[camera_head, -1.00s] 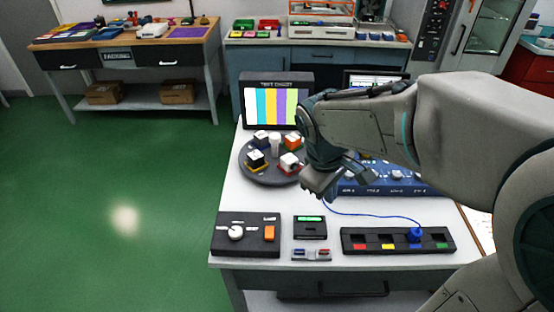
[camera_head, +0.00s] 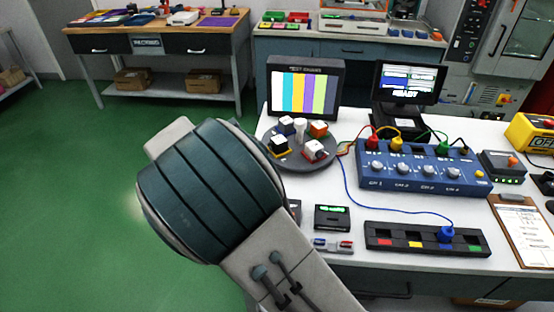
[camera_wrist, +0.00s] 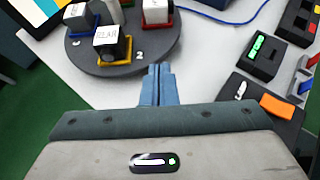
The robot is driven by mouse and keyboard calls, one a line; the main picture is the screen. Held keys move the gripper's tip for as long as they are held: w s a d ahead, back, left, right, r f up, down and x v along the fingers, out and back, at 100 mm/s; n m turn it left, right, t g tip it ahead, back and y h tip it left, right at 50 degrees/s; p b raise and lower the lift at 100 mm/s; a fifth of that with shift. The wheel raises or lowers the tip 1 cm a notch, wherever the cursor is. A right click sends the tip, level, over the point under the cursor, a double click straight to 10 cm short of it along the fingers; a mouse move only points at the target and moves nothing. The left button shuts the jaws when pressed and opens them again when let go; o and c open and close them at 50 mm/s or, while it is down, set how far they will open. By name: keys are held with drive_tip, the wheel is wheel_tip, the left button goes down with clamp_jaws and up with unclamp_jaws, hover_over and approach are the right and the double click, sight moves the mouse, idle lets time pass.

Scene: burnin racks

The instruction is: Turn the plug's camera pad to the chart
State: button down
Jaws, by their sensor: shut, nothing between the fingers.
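The blue plug (camera_head: 446,234) stands in a black strip (camera_head: 385,240) with coloured squares; its blue cord runs back to the left. A round grey turntable (camera_head: 300,165) carries several white-topped camera blocks on coloured pads, including a yellow pad (camera_wrist: 120,60) and a red pad (camera_wrist: 162,22) at its near side in the wrist view. The test chart screen (camera_head: 305,92) shows colour bars behind the turntable. My gripper (camera_wrist: 157,72) is shut and empty, its fingertips just at the turntable's near edge in the picture; contact cannot be told. My arm hides it in the head view.
A black control box with an orange button (camera_wrist: 277,106) lies right of my gripper in the wrist view. A small box with a green display (camera_head: 332,217), a blue panel with knobs (camera_head: 425,170) and a monitor (camera_head: 408,84) crowd the white table. Open green floor lies left.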

approach(309, 158)
drive_tip(key=f, duration=0.2)
drive_tip(key=w+d+f, duration=0.1)
drive_tip(key=shift+w+f, duration=0.1)
drive_tip(key=shift+f, duration=0.1)
drive_tip(key=shift+w+d+r, duration=0.1)
drive_tip(key=shift+w+d, duration=0.65)
drive_tip(key=shift+d, duration=0.2)
drive_tip(key=shift+w+d, duration=0.4)
drive_tip(key=shift+d, duration=0.1)
drive_tip(key=shift+d+n+t, duration=0.25)
drive_tip(key=shift+n+t, duration=0.05)
